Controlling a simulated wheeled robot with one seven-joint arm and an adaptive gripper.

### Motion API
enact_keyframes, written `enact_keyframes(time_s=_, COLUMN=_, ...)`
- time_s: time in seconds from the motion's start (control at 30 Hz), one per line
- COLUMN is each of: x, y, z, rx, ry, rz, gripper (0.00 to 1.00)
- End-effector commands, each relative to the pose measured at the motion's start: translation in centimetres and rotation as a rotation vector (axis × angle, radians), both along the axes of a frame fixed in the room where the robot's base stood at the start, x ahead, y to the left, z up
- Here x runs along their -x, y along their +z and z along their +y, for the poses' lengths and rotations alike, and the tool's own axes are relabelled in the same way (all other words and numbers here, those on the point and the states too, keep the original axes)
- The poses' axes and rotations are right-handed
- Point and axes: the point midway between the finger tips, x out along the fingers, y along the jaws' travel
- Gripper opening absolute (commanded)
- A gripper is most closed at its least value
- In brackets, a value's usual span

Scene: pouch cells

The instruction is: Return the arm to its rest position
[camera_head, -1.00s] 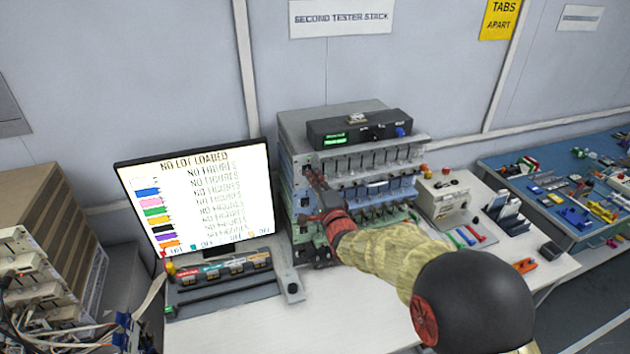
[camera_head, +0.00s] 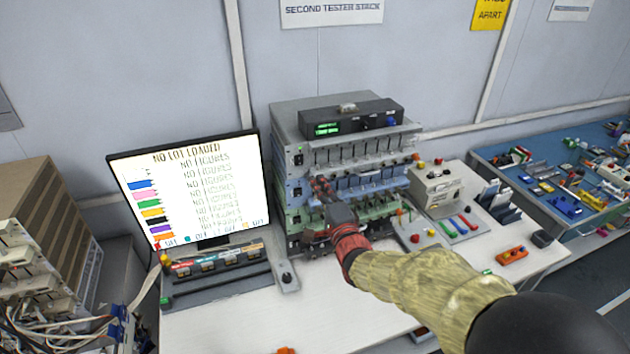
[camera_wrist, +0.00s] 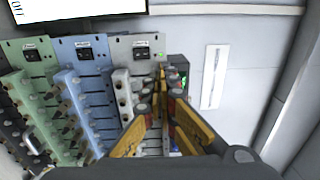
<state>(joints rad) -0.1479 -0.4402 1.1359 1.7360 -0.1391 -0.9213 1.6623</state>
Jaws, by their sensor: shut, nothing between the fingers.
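My gripper (camera_head: 322,188) is in front of the tester stack (camera_head: 299,243) in the head view, near its blue middle tier. In the wrist view my gripper (camera_wrist: 160,110) shows its yellow fingers and red-and-grey tips close together, with nothing held between them. The wrist view shows the stack's green panel (camera_wrist: 34,55), blue panel (camera_wrist: 85,52) and grey panel (camera_wrist: 135,46) sideways. My arm reaches in from the lower right of the head view. I cannot tell whether the fingertips touch the stack.
A blue table (camera_head: 500,165) lies farther right. The white bench front (camera_head: 230,325) is mostly clear.

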Motion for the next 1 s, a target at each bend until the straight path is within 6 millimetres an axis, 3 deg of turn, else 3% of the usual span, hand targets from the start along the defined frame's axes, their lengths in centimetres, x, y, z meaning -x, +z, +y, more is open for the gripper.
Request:
enact_keyframes(time_s=0.57, x=0.0, y=-0.3, z=0.0, rx=0.060, ry=-0.003, rz=-0.004, gripper=0.00)
enact_keyframes(time_s=0.67, x=0.0, y=-2.6, z=-0.3, rx=0.200, ry=-0.011, rz=0.049, gripper=0.00)
enact_keyframes(time_s=0.77, x=1.1, y=-8.0, z=-1.0, rx=0.414, ry=0.002, rz=0.182, gripper=0.00)
enact_keyframes(time_s=0.83, x=2.7, y=-11.1, z=-1.8, rx=0.574, ry=0.032, rz=0.282, gripper=0.00)
enact_keyframes(time_s=1.0, x=8.0, y=-14.6, z=-4.0, rx=0.926, ry=0.164, rz=0.484, gripper=0.00)
